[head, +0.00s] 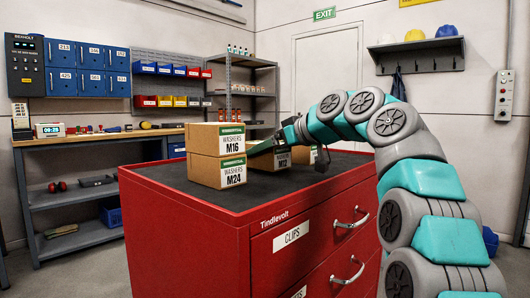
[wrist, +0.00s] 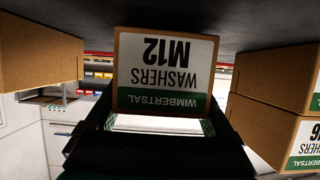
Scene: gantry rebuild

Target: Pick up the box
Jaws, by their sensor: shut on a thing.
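The M12 washers box (wrist: 165,75) is a brown carton with a white and green label, upside down in the wrist view. My gripper (wrist: 163,108) has its dark fingers on either side of this box and is shut on it. In the head view the M12 box (head: 283,160) shows behind the front stack, partly hidden by my gripper (head: 270,147). I cannot tell whether the box touches the mat or hangs just above it.
An M16 box (head: 232,142) sits on an M24 box (head: 232,175), close left of my gripper. Another box (head: 303,155) stands just right. All are on the dark mat of a red cabinet (head: 190,230). The mat's front right is clear.

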